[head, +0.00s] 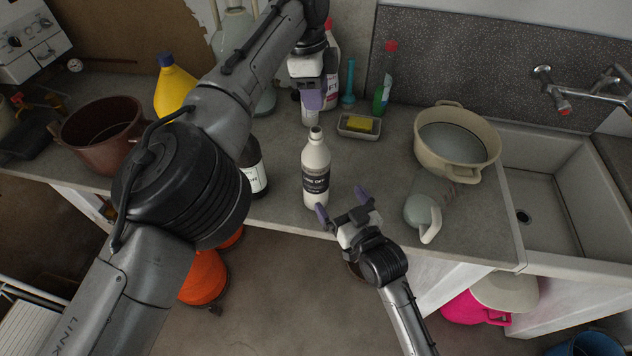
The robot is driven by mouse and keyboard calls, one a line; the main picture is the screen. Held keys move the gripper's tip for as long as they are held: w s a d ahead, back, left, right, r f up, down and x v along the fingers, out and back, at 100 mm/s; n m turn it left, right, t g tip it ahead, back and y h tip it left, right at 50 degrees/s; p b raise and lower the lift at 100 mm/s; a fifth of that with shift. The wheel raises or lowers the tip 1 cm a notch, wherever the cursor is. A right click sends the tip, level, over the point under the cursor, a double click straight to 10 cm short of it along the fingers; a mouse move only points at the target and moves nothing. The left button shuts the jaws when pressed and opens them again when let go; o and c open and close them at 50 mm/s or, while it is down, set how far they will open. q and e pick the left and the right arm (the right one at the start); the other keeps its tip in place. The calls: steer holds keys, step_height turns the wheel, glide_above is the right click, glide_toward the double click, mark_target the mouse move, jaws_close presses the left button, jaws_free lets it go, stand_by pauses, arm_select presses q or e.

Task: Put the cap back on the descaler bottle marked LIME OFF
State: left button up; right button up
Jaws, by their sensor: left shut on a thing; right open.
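The white descaler bottle (316,160) stands upright near the counter's front edge, with a dark label that seems to read LIME OFF. Its narrow neck is bare on top. My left gripper (311,104), with purple fingers, points down just behind and above the neck in the head view. It is shut on a small pale thing, apparently the cap (309,118), partly hidden by the fingers. A gap shows between the cap and the neck. My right gripper (342,204) is open and empty, in front of the bottle's lower right side, its fingers spread and apparently not touching it.
A dark bottle with a white label (254,168) stands left of the descaler. A soap dish with a yellow sponge (360,124) and a green bottle (382,96) are behind. A cream pot (457,150) and a pale jug (422,214) stand right, beside the sink (575,215).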

mark_target(323, 175)
steer(key=shift+w, duration=0.1)
stand_by(0.3)
steer(key=x, duration=1.1)
steer(key=shift+w+a, duration=0.3)
steer(key=shift+c, duration=0.5)
steer(key=c, duration=1.2)
arm_select(q)
steer(key=shift+f, duration=2.5)
